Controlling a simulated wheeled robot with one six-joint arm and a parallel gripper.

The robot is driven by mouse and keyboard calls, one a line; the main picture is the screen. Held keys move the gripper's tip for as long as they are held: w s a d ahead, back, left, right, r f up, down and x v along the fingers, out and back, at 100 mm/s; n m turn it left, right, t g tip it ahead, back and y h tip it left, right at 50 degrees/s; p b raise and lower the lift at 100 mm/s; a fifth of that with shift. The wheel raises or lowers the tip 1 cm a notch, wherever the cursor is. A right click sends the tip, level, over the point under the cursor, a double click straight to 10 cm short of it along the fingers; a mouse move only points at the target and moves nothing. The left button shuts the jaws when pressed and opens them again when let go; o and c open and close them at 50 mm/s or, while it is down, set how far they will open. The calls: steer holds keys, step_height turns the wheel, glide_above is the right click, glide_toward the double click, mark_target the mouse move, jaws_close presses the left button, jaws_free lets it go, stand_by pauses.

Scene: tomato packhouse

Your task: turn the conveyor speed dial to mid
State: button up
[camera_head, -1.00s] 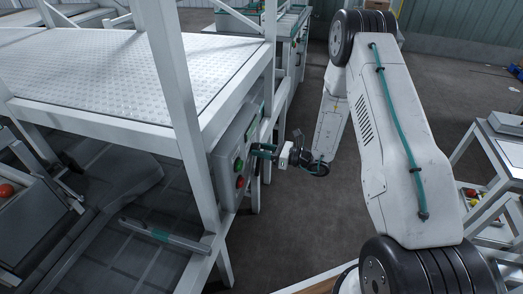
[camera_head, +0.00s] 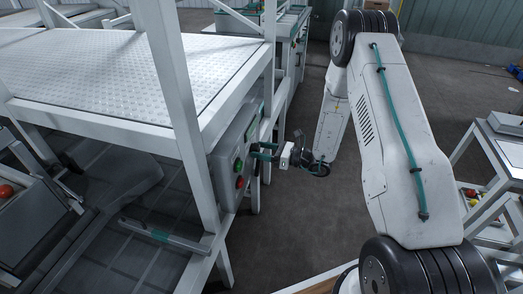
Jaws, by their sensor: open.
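The control panel (camera_head: 229,150) is a grey box mounted on the side of the white-framed platform, left of centre. A green button (camera_head: 238,165) and a red button (camera_head: 239,182) show on its face. My gripper (camera_head: 262,152) is at the panel, its teal-tipped fingers open and pointing left toward the panel face. The speed dial cannot be made out; it may be hidden by the fingers or by the steep viewing angle. I cannot tell whether the fingers are around it or touching it.
The platform (camera_head: 110,75) with a textured plate top and white posts stands on the left. Grey floor (camera_head: 275,235) is open below my gripper. A white rack (camera_head: 497,165) with small red and yellow items stands at the right edge. Another machine (camera_head: 287,35) stands behind.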

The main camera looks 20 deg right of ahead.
steer(key=v, duration=0.7)
steer(key=shift+d, duration=0.2)
steer(key=shift+s, duration=0.15)
steer(key=s+a+r+n+g+h, duration=0.1)
steer(key=s+a+r+n+g, duration=0.2)
steer(key=s+r+n+g, duration=0.45)
steer(key=s+a+r+n+g+h, duration=0.1)
steer(key=s+a+r+n+g, duration=0.3)
steer(key=s+n+g, duration=0.5)
steer(key=s+d+r+n+t+h, duration=0.2)
steer(key=s+r+n+h, duration=0.3)
steer(key=s+r, duration=0.3)
steer(key=s+d+r+n+t+h, duration=0.1)
steer(key=s+r+n+t+h, duration=0.4)
steer(key=s+r, duration=0.4)
step_height(320, 180, up, 3)
steer(key=n+h, duration=0.1)
steer(key=h, duration=0.1)
steer(key=shift+d+f+h, duration=0.2)
steer(key=shift+d+h, duration=0.1)
steer(key=shift+d, duration=0.1)
